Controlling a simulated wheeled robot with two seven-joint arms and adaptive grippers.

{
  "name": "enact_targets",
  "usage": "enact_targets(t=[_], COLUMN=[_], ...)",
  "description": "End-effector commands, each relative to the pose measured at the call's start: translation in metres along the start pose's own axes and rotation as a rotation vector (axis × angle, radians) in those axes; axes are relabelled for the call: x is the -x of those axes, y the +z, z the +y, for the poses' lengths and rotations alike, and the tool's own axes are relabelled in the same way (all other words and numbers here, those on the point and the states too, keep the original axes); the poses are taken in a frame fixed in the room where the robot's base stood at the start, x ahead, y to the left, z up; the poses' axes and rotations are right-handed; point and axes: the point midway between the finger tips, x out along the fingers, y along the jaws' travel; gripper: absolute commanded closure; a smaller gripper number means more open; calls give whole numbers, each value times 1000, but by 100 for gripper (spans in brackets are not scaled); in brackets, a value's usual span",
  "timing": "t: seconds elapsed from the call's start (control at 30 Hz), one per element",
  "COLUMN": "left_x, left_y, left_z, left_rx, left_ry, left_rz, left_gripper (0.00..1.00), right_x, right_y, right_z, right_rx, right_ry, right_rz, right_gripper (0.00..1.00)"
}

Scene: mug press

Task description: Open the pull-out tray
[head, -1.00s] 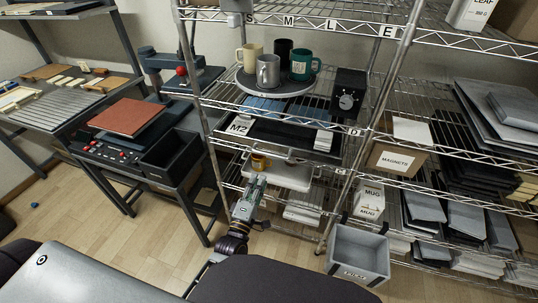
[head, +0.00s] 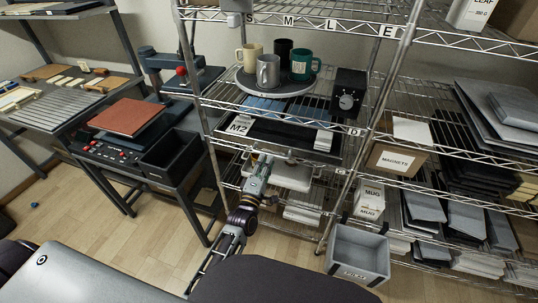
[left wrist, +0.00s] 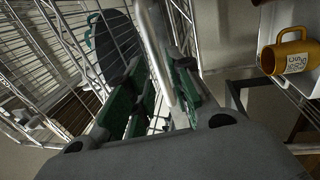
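The white pull-out tray (head: 292,178) sits on a lower level of the wire rack, below the dark M2 shelf. A metal handle bar (head: 292,156) shows at its front. My left gripper (head: 263,163) reaches up to the left end of this bar. In the left wrist view the gripper (left wrist: 162,85) has its two green-padded fingers on either side of a metal bar (left wrist: 152,40), close to it. I cannot tell whether they clamp it. My right gripper is out of view.
Several mugs stand on a round tray (head: 272,92) above. A rack post (head: 345,195) is right of the tray. A grey bin (head: 358,255) hangs at the front right. The mug press stand (head: 165,165) is at the left. The floor (head: 140,240) between is clear.

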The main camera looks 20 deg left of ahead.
Motion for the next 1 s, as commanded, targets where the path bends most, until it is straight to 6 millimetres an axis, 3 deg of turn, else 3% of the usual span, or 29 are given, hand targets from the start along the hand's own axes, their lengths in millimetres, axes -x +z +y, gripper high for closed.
enact_targets(t=[0.43, 0.93, 1.0], left_x=[-35, -41, -41], left_y=[0, 0, 0], left_z=[0, 0, 0], left_rx=[1, 0, 0], left_ry=[1, -1, -1], left_rz=[0, 0, 0], left_gripper=[78, 78, 87], right_x=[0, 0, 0], right_y=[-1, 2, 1], right_z=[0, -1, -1], right_rx=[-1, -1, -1], right_ry=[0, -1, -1], right_rz=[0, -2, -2], right_gripper=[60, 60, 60])
